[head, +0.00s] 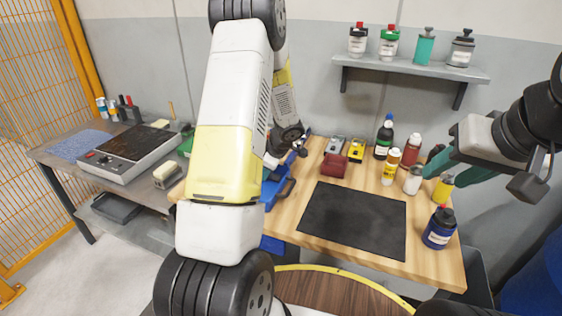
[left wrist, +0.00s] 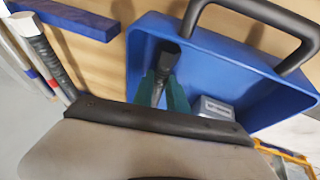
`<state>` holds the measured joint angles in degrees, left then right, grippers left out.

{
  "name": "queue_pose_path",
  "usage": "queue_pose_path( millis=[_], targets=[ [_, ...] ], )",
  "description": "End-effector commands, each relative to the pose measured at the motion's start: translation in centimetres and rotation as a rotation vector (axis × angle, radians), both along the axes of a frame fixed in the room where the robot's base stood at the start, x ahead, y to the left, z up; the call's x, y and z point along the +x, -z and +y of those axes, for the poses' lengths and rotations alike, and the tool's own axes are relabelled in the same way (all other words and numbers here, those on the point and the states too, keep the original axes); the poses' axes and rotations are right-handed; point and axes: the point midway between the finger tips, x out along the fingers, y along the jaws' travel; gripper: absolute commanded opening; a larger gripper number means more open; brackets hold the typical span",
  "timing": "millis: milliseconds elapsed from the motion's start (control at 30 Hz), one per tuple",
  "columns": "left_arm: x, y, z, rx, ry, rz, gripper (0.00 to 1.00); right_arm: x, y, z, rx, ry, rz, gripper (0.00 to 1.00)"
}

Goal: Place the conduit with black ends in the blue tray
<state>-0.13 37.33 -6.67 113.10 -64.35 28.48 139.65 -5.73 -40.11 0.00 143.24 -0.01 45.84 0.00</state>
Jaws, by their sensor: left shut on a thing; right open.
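The blue tray (left wrist: 215,60) with its black handle fills much of the left wrist view. In the head view the blue tray (head: 286,190) is partly hidden behind my left arm. My left gripper (left wrist: 164,88) has teal fingers shut on the conduit with black ends (left wrist: 168,50). Its black end points away, over the inside of the tray; whether it touches the tray I cannot tell. The conduit's other end is hidden. My right gripper (head: 453,168) is open and empty above the right side of the table, near the bottles.
A grey box (left wrist: 214,107) lies inside the tray. A black mat (head: 353,218) lies on the wooden table (head: 300,240). A red item (head: 334,165), several bottles and a blue jar (head: 439,228) stand around it. A shelf (head: 410,68) hangs on the wall.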

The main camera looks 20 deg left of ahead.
Motion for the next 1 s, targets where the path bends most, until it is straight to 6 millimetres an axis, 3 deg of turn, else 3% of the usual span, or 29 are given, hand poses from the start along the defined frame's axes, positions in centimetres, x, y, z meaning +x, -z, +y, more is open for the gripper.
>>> queue_pose_path(
  millis=[33,67,167,567,667,1000],
  targets=[
    [-0.6,1.2,-0.1,-0.011,0.000,0.018,0.00,0.0,0.0,0.0,0.000,0.000,0.000,0.44],
    [-0.6,1.2,-0.1,-0.011,0.000,0.018,0.20,0.0,0.0,0.0,0.000,0.000,0.000,0.44],
    [-0.7,1.3,-0.1,-0.011,-0.002,0.020,0.40,0.0,0.0,0.0,0.000,0.000,0.000,0.44],
    [-0.8,0.9,0.0,-0.015,-0.009,0.020,0.40,0.0,0.0,0.0,0.000,0.000,0.000,0.44],
    [-0.9,-0.3,-0.2,-0.013,-0.008,0.021,0.40,0.0,0.0,0.0,0.000,0.000,0.000,0.44],
    [-2.0,-7.6,-3.1,-0.008,0.000,0.011,0.40,0.0,0.0,0.0,0.000,0.000,0.000,0.44]
  ],
)
